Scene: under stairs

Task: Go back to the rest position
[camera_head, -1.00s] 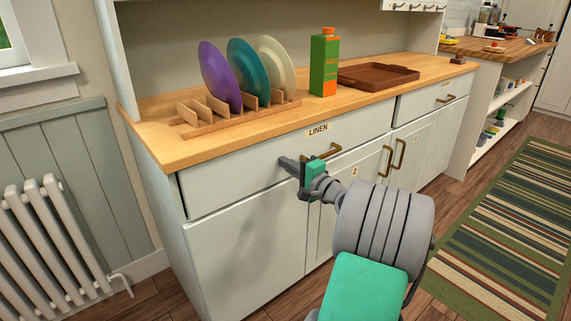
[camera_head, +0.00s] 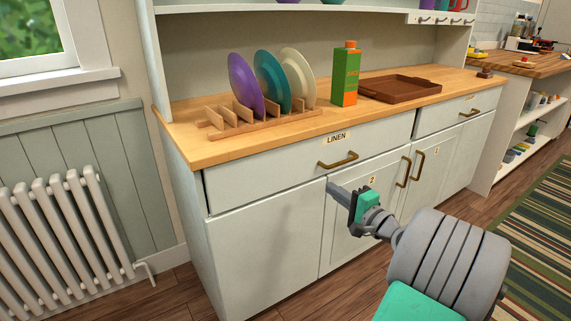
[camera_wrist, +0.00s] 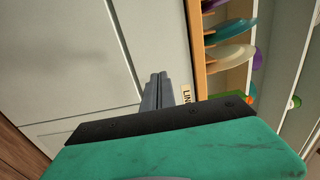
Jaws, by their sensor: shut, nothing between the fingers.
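My gripper (camera_head: 338,190) is in front of the pale cabinet, below the drawer labelled LINEN (camera_head: 290,160). Its fingers are shut with nothing between them. In the wrist view the closed fingers (camera_wrist: 157,92) point along the cabinet front. The LINEN drawer is shut, and its brass handle (camera_head: 338,161) is above the fingertips, clear of them in the head view. My arm reaches in from the lower right and hides part of the lower doors.
On the wooden counter (camera_head: 190,152) stand a rack (camera_head: 225,127) with purple, teal and cream plates, a green and orange carton (camera_head: 345,75) and a brown tray (camera_head: 400,90). A radiator (camera_head: 60,240) is at left. A striped rug (camera_head: 535,235) lies at right.

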